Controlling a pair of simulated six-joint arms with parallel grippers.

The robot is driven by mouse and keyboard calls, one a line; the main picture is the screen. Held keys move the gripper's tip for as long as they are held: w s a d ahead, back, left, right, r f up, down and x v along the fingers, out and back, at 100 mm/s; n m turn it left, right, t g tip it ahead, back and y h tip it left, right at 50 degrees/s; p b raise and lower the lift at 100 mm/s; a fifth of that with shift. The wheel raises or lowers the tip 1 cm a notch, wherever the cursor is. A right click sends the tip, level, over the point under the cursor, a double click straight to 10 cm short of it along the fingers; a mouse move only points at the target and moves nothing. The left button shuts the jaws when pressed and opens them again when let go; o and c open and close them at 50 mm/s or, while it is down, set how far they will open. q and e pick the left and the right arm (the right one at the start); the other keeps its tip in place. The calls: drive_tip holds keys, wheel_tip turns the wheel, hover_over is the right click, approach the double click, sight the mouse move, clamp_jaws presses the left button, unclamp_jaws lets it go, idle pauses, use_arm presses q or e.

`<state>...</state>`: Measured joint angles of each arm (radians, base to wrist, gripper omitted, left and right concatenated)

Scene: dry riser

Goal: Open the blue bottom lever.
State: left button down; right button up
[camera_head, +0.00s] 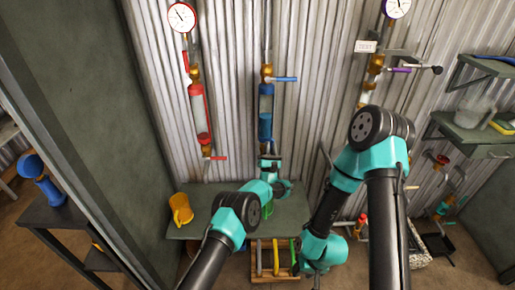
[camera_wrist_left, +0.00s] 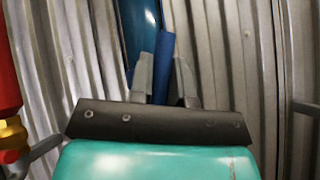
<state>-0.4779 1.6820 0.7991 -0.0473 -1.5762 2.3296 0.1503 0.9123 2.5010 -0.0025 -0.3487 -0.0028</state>
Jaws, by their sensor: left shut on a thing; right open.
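The blue riser (camera_head: 266,105) is a pipe with a blue-filled clear cylinder on the corrugated wall. The blue bottom lever (camera_wrist_left: 165,62) shows in the left wrist view as a blue bar between the fingers. My left gripper (camera_wrist_left: 162,78) is shut on it, at the foot of the blue riser. In the head view my left gripper (camera_head: 270,160) hides most of this lever. My right gripper (camera_head: 314,270) is low, right of the crate, open and apart from the riser; its fingertips are hard to make out.
A red riser (camera_head: 199,110) with a red lever stands to the left, and one with a purple lever (camera_head: 399,70) to the right. A yellow mug (camera_head: 181,208) stands on the green table (camera_head: 225,200). A wooden crate (camera_head: 272,279) holds coloured items below.

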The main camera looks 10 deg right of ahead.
use_arm(q)
drive_tip(key=shift+a+n+t+y, duration=0.15)
drive_tip(key=shift+a+n+y, duration=0.05)
drive_tip(key=shift+n+y, duration=0.65)
drive_tip(key=shift+a+n+t+y, duration=0.15)
drive_tip(key=shift+a+n+y, duration=0.05)
drive_tip(key=shift+n+y, duration=0.6)
drive_tip(key=c, duration=1.1)
unclamp_jaws()
drive_tip(key=v, duration=1.7)
drive_tip(key=shift+s+f, duration=0.1)
